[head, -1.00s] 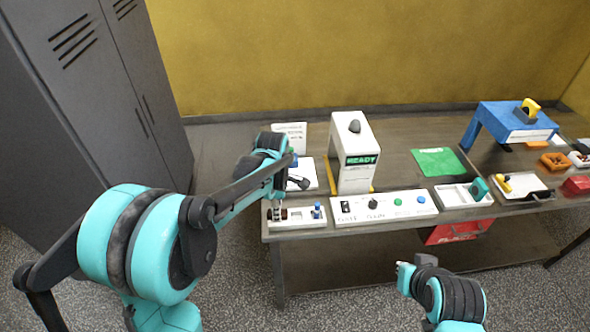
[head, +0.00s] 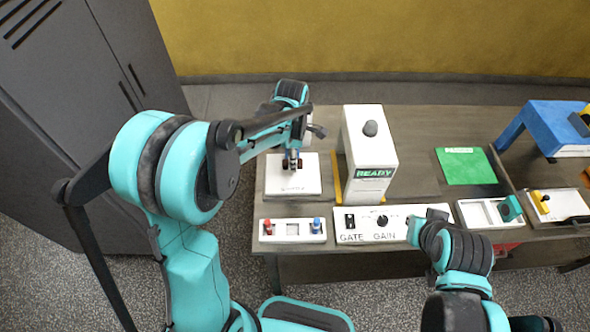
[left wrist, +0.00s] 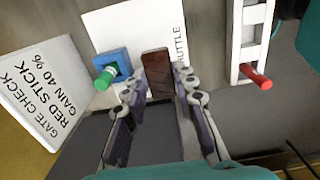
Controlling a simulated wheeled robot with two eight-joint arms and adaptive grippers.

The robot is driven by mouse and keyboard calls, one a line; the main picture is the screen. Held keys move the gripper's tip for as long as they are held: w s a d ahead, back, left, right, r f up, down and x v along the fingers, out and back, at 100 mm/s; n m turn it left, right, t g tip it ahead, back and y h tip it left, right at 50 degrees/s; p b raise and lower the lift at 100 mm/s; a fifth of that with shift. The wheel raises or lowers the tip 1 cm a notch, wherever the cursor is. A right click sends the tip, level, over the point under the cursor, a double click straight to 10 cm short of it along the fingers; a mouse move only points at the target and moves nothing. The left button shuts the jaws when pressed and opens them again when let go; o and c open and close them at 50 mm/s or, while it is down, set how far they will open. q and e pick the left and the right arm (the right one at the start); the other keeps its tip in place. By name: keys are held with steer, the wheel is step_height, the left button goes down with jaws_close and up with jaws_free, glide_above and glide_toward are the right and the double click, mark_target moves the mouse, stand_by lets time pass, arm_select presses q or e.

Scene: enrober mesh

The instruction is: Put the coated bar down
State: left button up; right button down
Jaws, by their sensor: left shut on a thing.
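My left gripper (head: 292,161) is over the white shuttle plate (head: 282,185) at the left of the table. It is shut on the dark brown coated bar (left wrist: 157,73), which shows between the fingertips in the left wrist view. The bar lies over the plate's white surface (left wrist: 125,25); I cannot tell whether it touches. In the head view the bar is mostly hidden by the gripper. My right gripper (head: 413,231) is by the front panel, and its finger state is unclear.
A white tray (head: 290,238) with a red and a blue peg sits in front of the plate. The READY machine (head: 370,145) stands to the right. A blue block (left wrist: 111,67) with a green stick lies beside the bar. A GATE/GAIN panel (head: 380,234) lines the front edge.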

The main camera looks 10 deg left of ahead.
mark_target(293, 180)
arm_select(q)
step_height(293, 180, down, 7)
steer(key=shift+f+b, duration=0.1)
steer(key=shift+b, duration=0.65)
steer(key=shift+f, duration=0.3)
steer(key=shift+f, duration=0.15)
steer(key=o, duration=0.8)
steer(key=shift+o, duration=0.2)
